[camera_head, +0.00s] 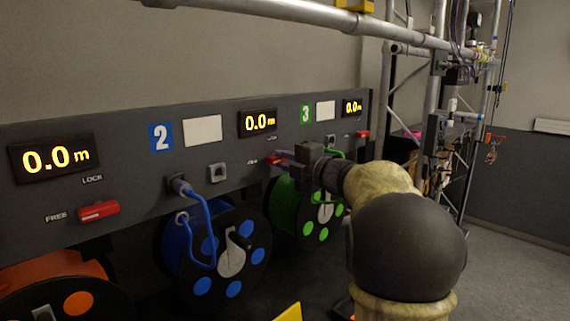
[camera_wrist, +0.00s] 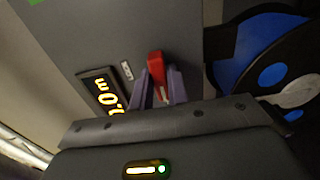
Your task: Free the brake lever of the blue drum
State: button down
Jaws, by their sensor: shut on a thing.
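The blue drum (camera_head: 177,248) stands under the panel marked 2, with a blue cable plugged in above it. It also shows at the right in the wrist view (camera_wrist: 240,45). Its red brake lever (camera_wrist: 155,62) is between the purple fingers of my gripper (camera_wrist: 161,90), which is shut on it. In the head view the lever (camera_head: 273,160) is partly hidden by my gripper (camera_head: 286,158). A FREE label is left of the lever and a LOCK label above it. I cannot tell which label the lever points to.
The dark panel (camera_head: 130,130) carries several displays reading 0.0 m. A green drum (camera_head: 284,205) is close below my gripper, and an orange drum (camera_head: 50,272) is at lower left. Another red lever (camera_head: 99,210) sits left. A truss (camera_head: 440,100) stands at right; floor is free there.

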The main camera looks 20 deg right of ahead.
jog(key=c, duration=1.4)
grip_release()
jog(key=shift+o, duration=0.2)
jog(key=b+v, duration=0.2)
jog(key=v, duration=1.5)
jog(key=shift+s, duration=0.25)
jog(key=shift+w+f, duration=0.1)
